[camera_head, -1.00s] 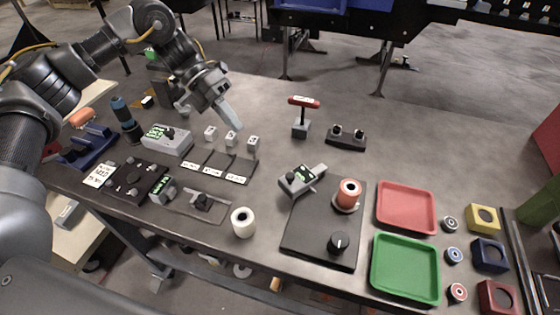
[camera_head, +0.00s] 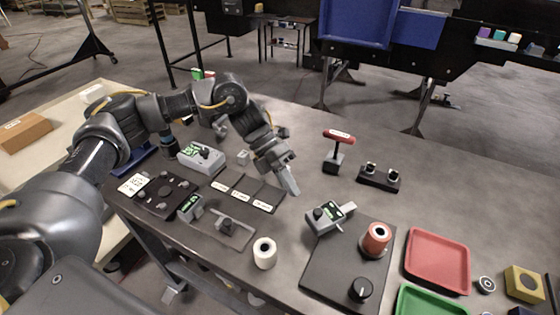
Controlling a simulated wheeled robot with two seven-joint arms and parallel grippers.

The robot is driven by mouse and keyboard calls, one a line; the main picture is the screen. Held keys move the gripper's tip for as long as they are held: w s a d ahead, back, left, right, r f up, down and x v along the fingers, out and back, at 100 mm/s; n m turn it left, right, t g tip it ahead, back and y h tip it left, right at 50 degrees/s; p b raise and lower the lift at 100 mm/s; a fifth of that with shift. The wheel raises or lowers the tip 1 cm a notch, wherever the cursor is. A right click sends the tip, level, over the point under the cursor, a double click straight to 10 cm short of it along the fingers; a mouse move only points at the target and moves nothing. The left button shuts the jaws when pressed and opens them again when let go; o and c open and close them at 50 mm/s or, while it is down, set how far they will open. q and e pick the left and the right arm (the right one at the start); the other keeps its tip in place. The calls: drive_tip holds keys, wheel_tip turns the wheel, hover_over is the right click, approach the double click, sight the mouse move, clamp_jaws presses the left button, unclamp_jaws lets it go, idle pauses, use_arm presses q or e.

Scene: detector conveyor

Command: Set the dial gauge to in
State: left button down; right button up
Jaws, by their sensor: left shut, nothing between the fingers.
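Several grey devices with green displays are on the table, and I cannot tell for sure which is the dial gauge. One is a box with a dark knob (camera_head: 200,156) at the left. A small display unit (camera_head: 190,207) stands by a dark plate with a slide. A caliper-like device with a dark button (camera_head: 327,216) lies on the black board. Display text is too small to read. My left gripper (camera_head: 292,189) is shut and empty, pointing down above the table between the labelled mat and the caliper-like device. My right gripper is out of view.
A labelled black mat (camera_head: 240,192) lies left of my gripper. A red-handled tool (camera_head: 337,148) stands behind. The black board (camera_head: 325,270) carries a copper-coloured spool (camera_head: 375,240) and a knob (camera_head: 361,289). A white roll (camera_head: 264,253) and red tray (camera_head: 438,260) are nearby.

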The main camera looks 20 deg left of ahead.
use_arm(q)
drive_tip(key=d, duration=0.1)
drive_tip(key=s+d+p, duration=0.1)
drive_tip(key=d, duration=0.1)
drive_tip(key=d+p, duration=0.1)
drive_tip(key=shift+s+d+f, duration=0.2)
drive_tip(key=shift+s+f, duration=0.1)
drive_tip(key=shift+s, duration=0.05)
drive_tip(key=shift+d, duration=0.15)
